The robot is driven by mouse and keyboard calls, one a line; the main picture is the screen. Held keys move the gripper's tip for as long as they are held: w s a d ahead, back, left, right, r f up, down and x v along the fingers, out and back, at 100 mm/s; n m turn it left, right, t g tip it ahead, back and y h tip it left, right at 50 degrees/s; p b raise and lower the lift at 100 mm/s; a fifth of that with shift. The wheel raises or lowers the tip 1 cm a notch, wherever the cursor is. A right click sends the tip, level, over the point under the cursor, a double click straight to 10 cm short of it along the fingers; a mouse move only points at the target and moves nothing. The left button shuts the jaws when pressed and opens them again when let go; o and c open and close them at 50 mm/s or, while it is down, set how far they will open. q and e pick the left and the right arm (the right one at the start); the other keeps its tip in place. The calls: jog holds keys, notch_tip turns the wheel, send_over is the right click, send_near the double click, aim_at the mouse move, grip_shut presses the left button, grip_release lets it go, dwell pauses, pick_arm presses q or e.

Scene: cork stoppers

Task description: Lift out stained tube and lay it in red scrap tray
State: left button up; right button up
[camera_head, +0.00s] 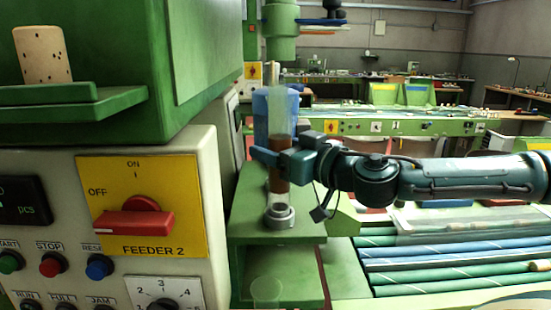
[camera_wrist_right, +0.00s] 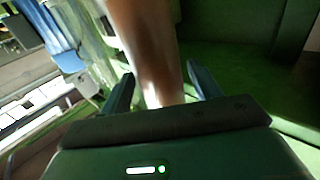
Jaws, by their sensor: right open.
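The stained tube (camera_head: 279,178) stands upright in a grey ring holder (camera_head: 280,216) on a green ledge. It is clear glass with a reddish-brown band around its middle. My right gripper (camera_head: 270,158) reaches in from the right at the height of the brown band. In the wrist view the tube (camera_wrist_right: 147,45) rises between the two fingers of my right gripper (camera_wrist_right: 160,78), which are open with gaps on both sides. My left gripper is out of view. I cannot make out the red scrap tray in either view.
A control panel (camera_head: 120,250) with a red FEEDER 2 switch (camera_head: 134,222) stands close on the left. A cork (camera_head: 42,55) rests on a green shelf above it. A green machine head (camera_head: 281,30) hangs above the tube. Green and blue rods (camera_head: 450,265) lie at the lower right.

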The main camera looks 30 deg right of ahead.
jog(key=shift+w+a, duration=0.25)
jog(key=shift+w, duration=0.2)
jog(key=shift+s, duration=0.25)
jog(key=shift+c, duration=0.5)
jog(key=c, duration=1)
